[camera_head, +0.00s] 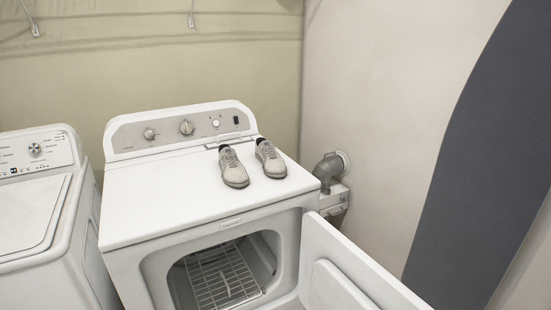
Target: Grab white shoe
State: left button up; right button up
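A pair of light grey-white shoes stands upright on top of the white dryer (150,205), toward its right back, with the toes facing me. The left shoe (233,168) and the right shoe (270,160) are side by side with a small gap between them. Neither of my grippers shows in the head view.
The dryer door (345,270) hangs open to the right, showing a wire rack (220,278) inside. A white washer (35,215) stands at the left. A grey vent pipe (327,168) and a dark board (475,150) are at the right. The dryer top's left half is clear.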

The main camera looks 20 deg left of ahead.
aim_at(273, 166)
jog(key=i+l+u, duration=0.3)
jog(key=i, duration=0.15)
jog(key=i+l+u, duration=0.3)
jog(key=i, duration=0.2)
jog(key=j, duration=0.1)
